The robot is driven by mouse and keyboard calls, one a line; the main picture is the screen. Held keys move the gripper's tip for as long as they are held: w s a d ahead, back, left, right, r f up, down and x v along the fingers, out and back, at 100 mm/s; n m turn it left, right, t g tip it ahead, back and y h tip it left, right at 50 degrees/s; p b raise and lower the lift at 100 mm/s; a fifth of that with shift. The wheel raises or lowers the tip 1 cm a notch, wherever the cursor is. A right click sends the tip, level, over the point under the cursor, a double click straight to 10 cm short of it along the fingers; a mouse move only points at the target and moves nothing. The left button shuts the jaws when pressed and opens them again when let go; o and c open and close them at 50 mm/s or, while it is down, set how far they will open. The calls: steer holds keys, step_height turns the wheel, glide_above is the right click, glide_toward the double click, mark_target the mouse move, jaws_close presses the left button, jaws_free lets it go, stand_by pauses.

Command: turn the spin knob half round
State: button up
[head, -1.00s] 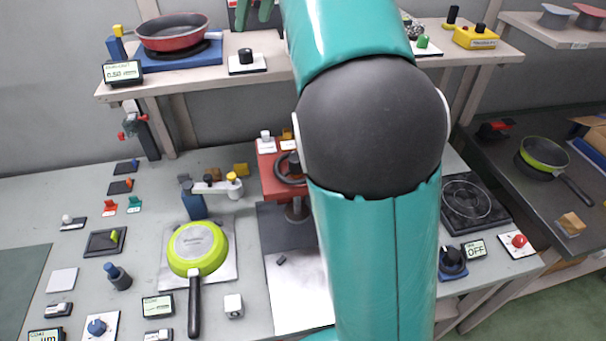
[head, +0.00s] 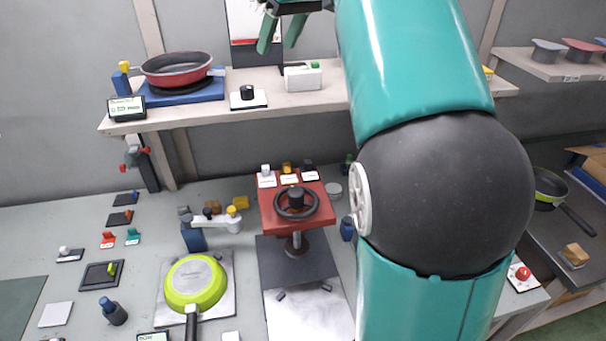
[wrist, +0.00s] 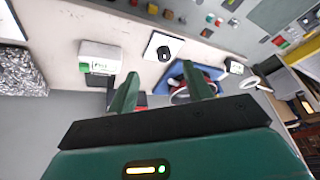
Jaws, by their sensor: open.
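A black knob (head: 247,92) stands on a white plate on the upper shelf. It is the likeliest spin knob, but I can read no label on it. It also shows in the wrist view, where the black knob (wrist: 163,52) lies beyond the fingertips. My gripper (head: 281,34) hangs high above the shelf, right of the knob in the head view. In the wrist view my gripper (wrist: 162,88) has its two green fingers spread with nothing between them. The fingers are apart from the knob.
A red pan (head: 176,68) sits on a blue base (head: 185,93) left of the knob, with a small display (head: 127,107) beside it. A white box (head: 303,78) stands right of the knob. Below are a red handwheel stand (head: 268,212) and a green pan (head: 195,280).

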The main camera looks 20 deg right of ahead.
steer(key=s+a+f+m+h, duration=0.1)
steer(key=s+a+f+m, duration=0.1)
steer(key=s+f, duration=0.8)
steer(key=s+a+f+m+t+h, duration=0.1)
steer(key=s+a+f+m, duration=0.1)
steer(key=s+f, duration=0.9)
steer(key=shift+s+a+f+m, duration=0.2)
steer(key=shift+a+f+m, duration=0.25)
steer(key=shift+f, duration=0.25)
